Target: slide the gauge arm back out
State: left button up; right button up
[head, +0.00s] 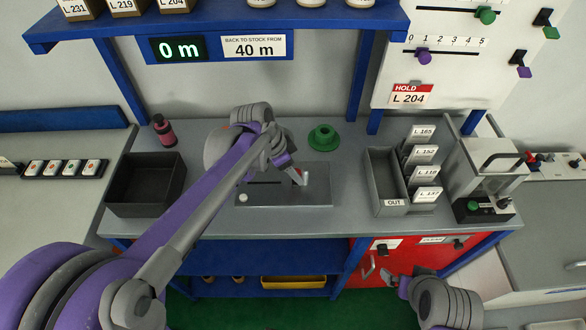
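A low grey metal base (285,198) with a dark slot sits on the bench in the middle of the head view. A white round knob (243,198) is at its front left. A small white and red piece (301,177), perhaps the gauge arm, stands at its right half. My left gripper (292,170) reaches down over the base, right at this piece. Its fingertips are too small and too covered to tell whether they hold it. My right gripper (394,281) hangs low in front of the red cabinet, away from the base; its fingers are not clear.
A black open bin (146,190) and a dark red bottle (163,130) stand left. A green flanged spool (323,138) stands behind the base. A grey OUT tray (386,180), label cards (424,152) and a clear-sided machine (488,170) stand right. A blue shelf (220,28) overhangs behind.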

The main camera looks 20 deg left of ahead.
pick_arm(q)
grip_shut()
dwell(0.4)
dwell(1.1)
